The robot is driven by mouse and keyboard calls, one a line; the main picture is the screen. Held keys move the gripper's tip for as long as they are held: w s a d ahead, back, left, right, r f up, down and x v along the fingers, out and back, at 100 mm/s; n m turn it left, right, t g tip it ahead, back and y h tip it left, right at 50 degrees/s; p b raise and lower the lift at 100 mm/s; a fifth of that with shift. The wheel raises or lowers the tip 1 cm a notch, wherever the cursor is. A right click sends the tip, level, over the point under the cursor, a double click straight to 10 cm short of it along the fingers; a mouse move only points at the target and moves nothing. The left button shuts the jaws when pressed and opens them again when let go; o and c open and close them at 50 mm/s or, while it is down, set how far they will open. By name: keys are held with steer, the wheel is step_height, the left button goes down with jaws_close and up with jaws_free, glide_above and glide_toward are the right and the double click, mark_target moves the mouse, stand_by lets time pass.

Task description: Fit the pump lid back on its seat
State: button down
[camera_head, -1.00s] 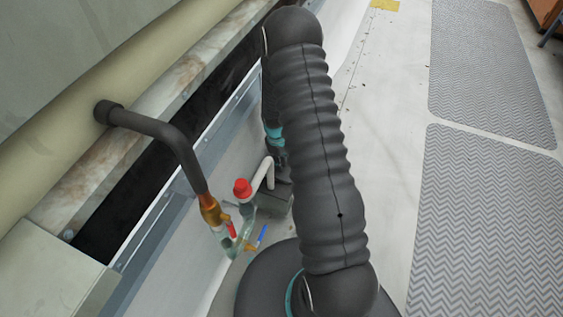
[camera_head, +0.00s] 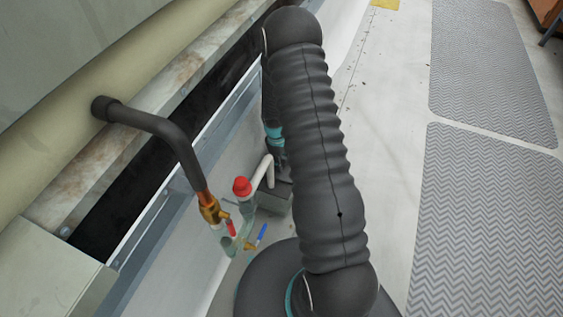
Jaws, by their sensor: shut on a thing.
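My gripper (camera_head: 284,173) shows only as a small dark part below the teal bands of my wrist; my own arm hides most of it, fingertips included. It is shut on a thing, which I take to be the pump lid. A dark grey-green box-like body (camera_head: 274,201) sits right under it in the trough, partly behind my arm. I cannot tell lid from pump body there, nor whether the lid touches its seat.
A white pipe (camera_head: 263,172) and a red cap (camera_head: 241,187) stand just left of the box. A brass valve (camera_head: 210,210) hangs from a black pipe (camera_head: 150,122), near a blue lever (camera_head: 262,233). The trough wall (camera_head: 205,160) runs along the left. Grey mats (camera_head: 490,220) lie clear at right.

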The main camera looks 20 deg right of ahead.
steer(key=shift+f+b, duration=0.4)
steer(key=shift+f, duration=0.15)
stand_by(0.4)
steer(key=shift+c, duration=1.6)
jaws_free()
steer(key=shift+r, duration=0.15)
steer(key=shift+r+p, duration=1.9)
steer(key=shift+r, duration=0.95)
